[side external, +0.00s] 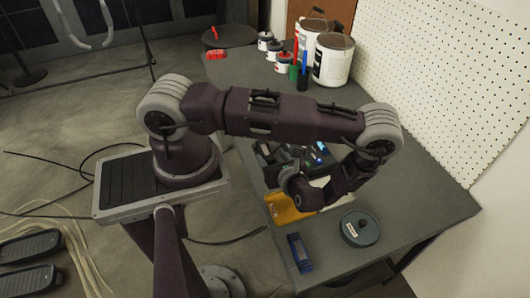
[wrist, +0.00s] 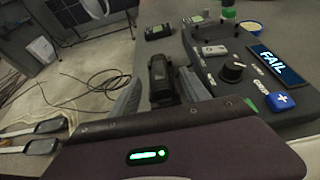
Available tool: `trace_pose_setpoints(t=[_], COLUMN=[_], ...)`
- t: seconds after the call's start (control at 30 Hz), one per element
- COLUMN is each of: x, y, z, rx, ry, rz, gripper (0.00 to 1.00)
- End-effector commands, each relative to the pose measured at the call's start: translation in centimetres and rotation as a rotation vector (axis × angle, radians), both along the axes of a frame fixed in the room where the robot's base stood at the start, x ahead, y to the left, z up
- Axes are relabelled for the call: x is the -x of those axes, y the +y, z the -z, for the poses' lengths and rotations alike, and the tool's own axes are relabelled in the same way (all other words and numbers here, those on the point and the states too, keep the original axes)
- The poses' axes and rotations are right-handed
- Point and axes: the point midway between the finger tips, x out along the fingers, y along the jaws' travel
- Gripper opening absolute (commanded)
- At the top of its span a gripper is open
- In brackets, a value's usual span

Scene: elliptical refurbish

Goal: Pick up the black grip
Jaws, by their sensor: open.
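The black grip (wrist: 160,79) is a dark, ribbed piece in the wrist view, and it appears between the two fingers of my gripper (wrist: 160,92). The fingers are apart, with one on each side of it in the picture. I cannot tell whether either finger touches it or how far down it lies. In the side external view my gripper (side external: 296,187) is low over the table's near-left edge. The black grip cannot be made out there, behind my arm.
The grey table (side external: 425,205) holds a yellow piece (side external: 285,210), a blue box (side external: 299,254) and a round grey disc (side external: 360,228). The wrist view shows a black knob (wrist: 232,70), a FAIL sign (wrist: 276,65) and a blue plus block (wrist: 280,101). Paint cans (side external: 332,60) stand behind.

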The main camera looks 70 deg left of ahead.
Motion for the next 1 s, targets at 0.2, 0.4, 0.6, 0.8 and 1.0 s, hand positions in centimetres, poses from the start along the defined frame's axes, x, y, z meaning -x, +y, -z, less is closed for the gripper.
trace_pose_setpoints(t=[0.2, 0.4, 0.6, 0.8, 1.0], x=[0.2, 0.1, 0.1, 0.1, 0.1], y=[3.3, 4.6, 4.6, 4.5, 4.5], z=[2.4, 2.9, 2.9, 2.9, 2.8], rx=[0.0, 0.002, 0.002, 0.002, 0.002], ry=[0.0, -0.002, -0.002, -0.002, -0.002], rz=[-0.006, -0.005, -0.005, -0.005, -0.005], gripper=[0.55, 0.55, 0.41, 0.02, 0.0])
